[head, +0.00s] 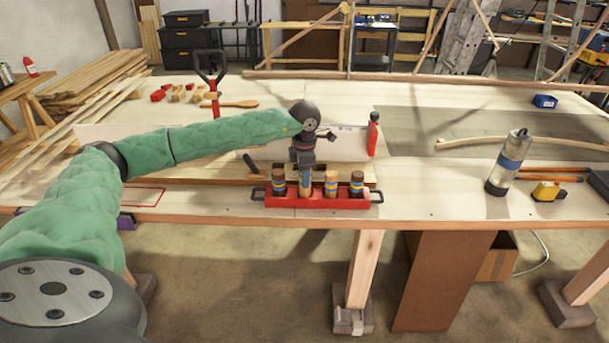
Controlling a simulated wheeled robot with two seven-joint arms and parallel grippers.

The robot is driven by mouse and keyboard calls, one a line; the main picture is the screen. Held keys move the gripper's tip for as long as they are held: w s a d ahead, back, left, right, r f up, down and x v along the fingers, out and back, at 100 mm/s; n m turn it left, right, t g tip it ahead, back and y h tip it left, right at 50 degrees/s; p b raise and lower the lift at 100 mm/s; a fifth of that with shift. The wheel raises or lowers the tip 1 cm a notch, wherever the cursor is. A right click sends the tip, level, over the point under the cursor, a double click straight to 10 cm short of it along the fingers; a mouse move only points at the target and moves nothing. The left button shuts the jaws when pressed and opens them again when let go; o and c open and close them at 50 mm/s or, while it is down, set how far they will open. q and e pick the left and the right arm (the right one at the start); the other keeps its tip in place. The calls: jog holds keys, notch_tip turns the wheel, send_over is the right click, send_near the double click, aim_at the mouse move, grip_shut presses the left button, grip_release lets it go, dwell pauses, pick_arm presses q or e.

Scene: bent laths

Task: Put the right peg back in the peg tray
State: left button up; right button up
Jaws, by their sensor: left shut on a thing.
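The red peg tray (318,201) sits near the front edge of the workbench, with a dark handle at each end. Pegs with brown tops and blue and yellow bands stand upright in it: one at the left (278,184) and two to the right (331,184) (357,184). My left gripper (306,166) points down over the tray, left of its middle, and is shut on a wooden peg (306,187). This peg is upright between the left peg and the other two. I cannot tell whether its lower end is seated. My right gripper is not in view.
A white board (347,143) and a red-handled clamp (373,134) are behind the tray. A curved lath (520,143) lies farther right.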

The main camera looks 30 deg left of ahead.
pick_arm(q)
jog(key=shift+f+b, duration=0.75)
jog(key=shift+f, duration=0.2)
jog(key=o, duration=1.1)
jog(key=shift+r, duration=0.1)
jog(key=shift+r+p, duration=1.35)
jog(key=shift+r, duration=3.15)
